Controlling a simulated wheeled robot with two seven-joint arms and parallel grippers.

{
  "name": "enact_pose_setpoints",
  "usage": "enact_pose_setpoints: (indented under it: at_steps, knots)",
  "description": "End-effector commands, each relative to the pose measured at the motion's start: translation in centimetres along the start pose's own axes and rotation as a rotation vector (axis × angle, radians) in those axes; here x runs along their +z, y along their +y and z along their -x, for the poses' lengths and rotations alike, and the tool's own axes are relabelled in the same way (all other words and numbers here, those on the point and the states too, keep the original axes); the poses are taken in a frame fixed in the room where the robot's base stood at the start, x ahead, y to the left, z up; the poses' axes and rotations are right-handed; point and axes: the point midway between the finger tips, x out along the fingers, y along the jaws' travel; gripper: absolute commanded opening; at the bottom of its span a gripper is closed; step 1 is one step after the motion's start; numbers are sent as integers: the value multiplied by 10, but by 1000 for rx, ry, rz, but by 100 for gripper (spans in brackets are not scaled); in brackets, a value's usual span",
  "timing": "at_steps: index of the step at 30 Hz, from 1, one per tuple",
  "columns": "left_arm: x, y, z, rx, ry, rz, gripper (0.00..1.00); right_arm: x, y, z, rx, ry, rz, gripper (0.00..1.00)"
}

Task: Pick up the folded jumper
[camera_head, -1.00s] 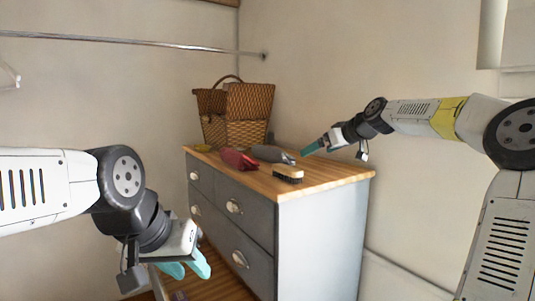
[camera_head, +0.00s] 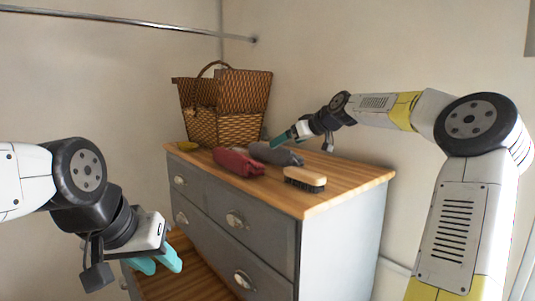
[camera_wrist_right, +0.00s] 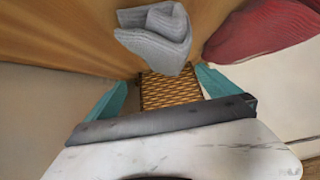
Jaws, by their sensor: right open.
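A grey folded knit (camera_head: 275,153) lies on the dresser top beside a red folded cloth (camera_head: 238,162); I cannot tell for certain which is the jumper. My right gripper (camera_head: 279,139) is just behind the grey knit, tilted down. In the right wrist view the grey knit (camera_wrist_right: 155,40) is beyond the open fingers (camera_wrist_right: 162,90), not between them, and the red cloth (camera_wrist_right: 262,28) is at the upper right. No contact is clear. My left gripper (camera_head: 157,265) hangs low in front of the dresser, its fingers apart and empty.
A wicker basket (camera_head: 226,130) stands at the back left of the dresser top (camera_head: 335,178). A wooden brush (camera_head: 305,178) lies near the front edge, and a small yellow thing (camera_head: 187,146) by the left edge. The top's right part is clear. A rail (camera_head: 120,19) runs along the wall.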

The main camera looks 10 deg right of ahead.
Motion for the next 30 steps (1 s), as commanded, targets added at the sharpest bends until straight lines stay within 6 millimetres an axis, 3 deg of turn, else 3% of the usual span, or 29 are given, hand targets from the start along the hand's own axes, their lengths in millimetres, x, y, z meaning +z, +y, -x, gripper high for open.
enact_pose_setpoints:
  at_steps: [12, 21, 30]
  knots:
    - [0, 0, 0, 0, 0, 0, 36, 1, -3, -55, -2, 1, -1, 100]
    - [0, 0, 0, 0, 0, 0, 36, 1, -2, -59, 0, 0, 0, 100]
    - [0, 0, 0, 0, 0, 0, 36, 1, -2, -59, 0, 0, 0, 41]
